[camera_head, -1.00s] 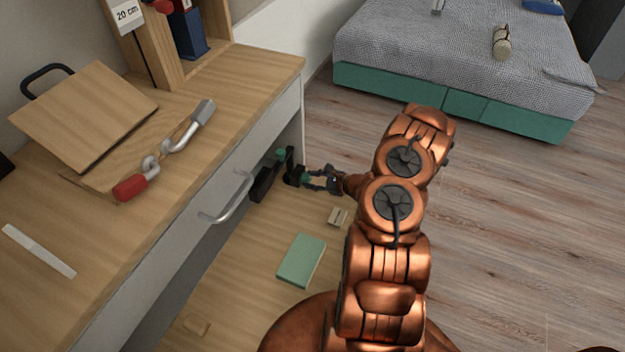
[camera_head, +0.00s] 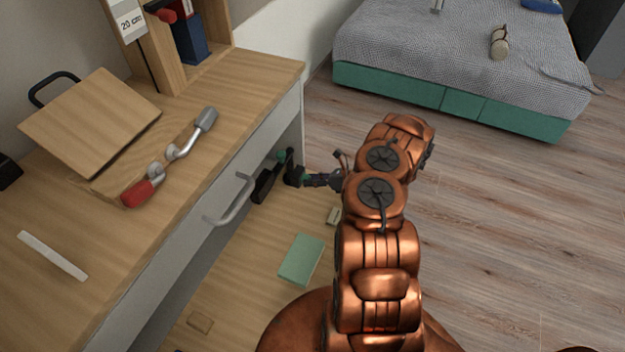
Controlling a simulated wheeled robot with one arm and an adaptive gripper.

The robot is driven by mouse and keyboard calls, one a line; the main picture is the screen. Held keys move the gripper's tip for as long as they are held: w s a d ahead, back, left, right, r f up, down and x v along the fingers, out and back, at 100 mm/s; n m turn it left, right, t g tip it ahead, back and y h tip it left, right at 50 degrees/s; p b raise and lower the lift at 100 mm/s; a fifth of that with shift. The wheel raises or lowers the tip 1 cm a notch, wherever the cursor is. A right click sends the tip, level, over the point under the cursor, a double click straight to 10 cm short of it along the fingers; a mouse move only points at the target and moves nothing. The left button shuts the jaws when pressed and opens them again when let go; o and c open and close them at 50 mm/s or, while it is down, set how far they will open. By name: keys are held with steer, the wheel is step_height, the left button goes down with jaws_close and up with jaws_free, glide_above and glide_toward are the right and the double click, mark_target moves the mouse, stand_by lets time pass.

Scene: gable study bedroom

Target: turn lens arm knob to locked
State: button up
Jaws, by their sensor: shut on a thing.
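A small black device (camera_head: 266,182) with a green part (camera_head: 281,156) on top stands beside the desk drawer front, in the middle of the head view. I take it to be the lens arm fitting. My gripper (camera_head: 306,180) reaches it from the right, at the end of my copper arm. Its fingers are shut on a black part (camera_head: 292,172) at the device's right side, which I take to be the knob. The fingers hide much of the knob, and its locked mark is too small to read.
The wooden desk (camera_head: 110,250) fills the left, with a red-handled metal tool (camera_head: 170,160) and a white strip (camera_head: 52,255). A drawer handle (camera_head: 232,205) juts out near the device. A green book (camera_head: 301,260) lies on the lower wooden surface. Floor on the right is clear.

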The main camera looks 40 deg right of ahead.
steer(key=shift+a+m, duration=0.1)
steer(key=shift+m, duration=0.3)
steer(key=shift+y, duration=0.3)
steer(key=o, duration=1.2)
steer(key=shift+c, duration=0.2)
steer(key=v, duration=1.2)
steer(key=shift+w, duration=0.1)
